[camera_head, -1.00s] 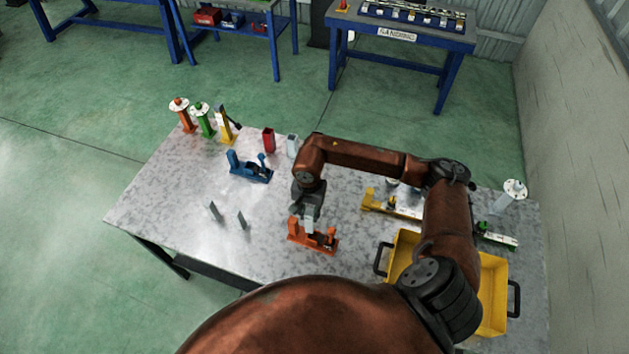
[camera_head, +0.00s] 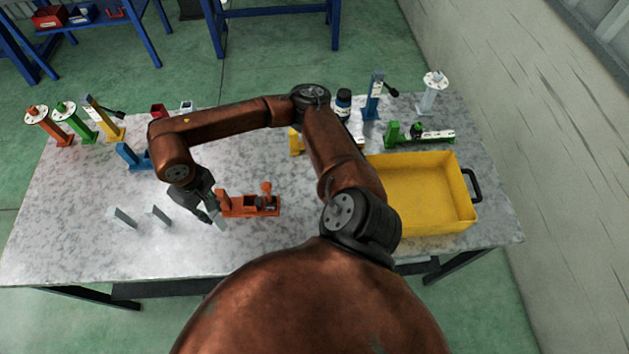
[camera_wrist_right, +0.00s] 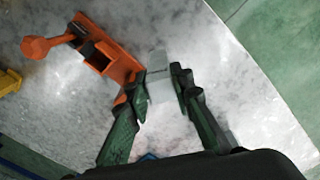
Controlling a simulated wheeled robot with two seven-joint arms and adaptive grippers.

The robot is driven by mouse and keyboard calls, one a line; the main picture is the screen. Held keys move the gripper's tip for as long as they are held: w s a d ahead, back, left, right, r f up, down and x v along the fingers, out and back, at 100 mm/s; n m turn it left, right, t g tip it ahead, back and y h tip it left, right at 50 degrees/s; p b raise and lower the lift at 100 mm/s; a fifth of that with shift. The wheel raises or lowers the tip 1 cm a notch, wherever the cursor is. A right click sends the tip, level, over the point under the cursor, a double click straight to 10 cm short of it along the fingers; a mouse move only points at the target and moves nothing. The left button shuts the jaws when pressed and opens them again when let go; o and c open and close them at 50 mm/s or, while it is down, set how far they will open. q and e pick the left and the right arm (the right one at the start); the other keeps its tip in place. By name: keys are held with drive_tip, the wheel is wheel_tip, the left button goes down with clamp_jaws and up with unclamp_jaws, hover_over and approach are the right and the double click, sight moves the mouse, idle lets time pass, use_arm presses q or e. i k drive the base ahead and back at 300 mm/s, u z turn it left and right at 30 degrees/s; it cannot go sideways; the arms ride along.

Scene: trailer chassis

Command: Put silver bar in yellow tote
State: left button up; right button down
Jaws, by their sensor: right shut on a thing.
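A silver bar (camera_wrist_right: 159,66) is held between the fingers of my right gripper (camera_wrist_right: 160,88), as the right wrist view shows. In the head view my right gripper (camera_head: 215,212) is just left of the orange fixture (camera_head: 252,206), pointing down to the table. The bar is partly hidden by the fingers there. The yellow tote (camera_head: 458,215) stands at the right of the table; its left part is hidden behind my right arm. Its visible inside looks empty. My left gripper is not in view.
Two more small silver bars (camera_head: 122,217) (camera_head: 158,215) stand left of my gripper. A blue fixture (camera_head: 131,156), orange, green and yellow posts stand behind. A green clamp (camera_head: 420,134) and dark bottle (camera_head: 343,103) are behind the tote. The table's front left is clear.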

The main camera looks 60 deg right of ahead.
sight(408, 210)
drive_tip(key=u, duration=0.25)
drive_tip(key=k, duration=1.5)
drive_tip(key=z, duration=0.3)
